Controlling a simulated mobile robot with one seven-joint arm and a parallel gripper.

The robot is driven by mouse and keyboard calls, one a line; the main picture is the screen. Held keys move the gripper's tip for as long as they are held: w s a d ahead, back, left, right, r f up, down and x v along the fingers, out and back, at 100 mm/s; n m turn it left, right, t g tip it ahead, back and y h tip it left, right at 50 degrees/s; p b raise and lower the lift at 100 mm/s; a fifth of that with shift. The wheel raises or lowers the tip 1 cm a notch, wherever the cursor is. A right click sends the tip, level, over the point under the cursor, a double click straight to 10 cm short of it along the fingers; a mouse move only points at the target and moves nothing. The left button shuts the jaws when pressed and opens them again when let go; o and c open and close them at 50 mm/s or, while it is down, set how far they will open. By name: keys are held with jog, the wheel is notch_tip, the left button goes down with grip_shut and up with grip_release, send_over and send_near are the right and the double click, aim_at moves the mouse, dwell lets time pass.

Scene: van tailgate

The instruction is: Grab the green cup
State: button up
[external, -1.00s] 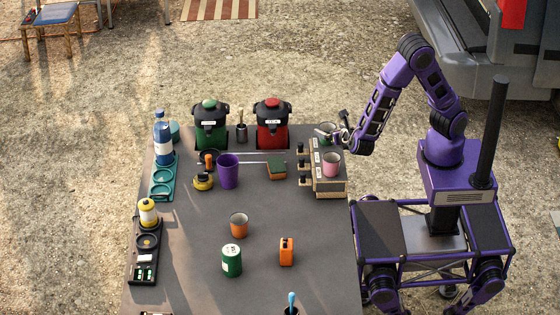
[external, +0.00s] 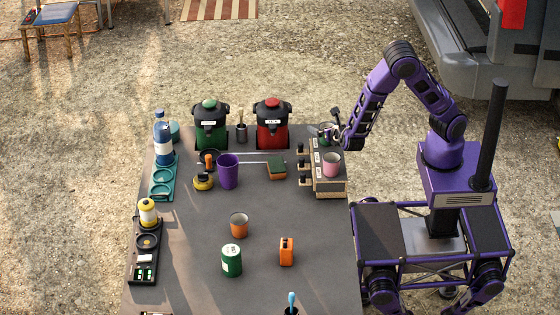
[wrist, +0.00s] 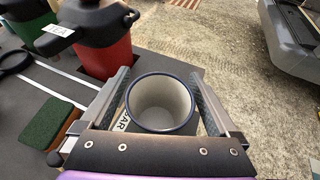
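A cup (external: 325,131) with a greenish outside stands at the far end of the wooden rack in the external view, partly hidden by my gripper (external: 333,126). In the wrist view the cup (wrist: 162,100) shows a dark blue rim and a pale, empty inside; its outer wall is mostly hidden. My gripper (wrist: 161,72) has its fingers spread, one on each side of the cup. The cup sits between them, with the right finger very close to the rim. I cannot tell whether either finger touches it.
The rack (external: 328,190) also bears a pink cup (external: 332,165) just nearer. A red dispenser (external: 272,127) and a green dispenser (external: 210,130) stand to the left. A green sponge (external: 277,168) lies nearby. A purple cup (external: 228,171) stands further left.

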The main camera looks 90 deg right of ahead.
jog(key=c, duration=1.2)
jog(key=shift+r, duration=0.1)
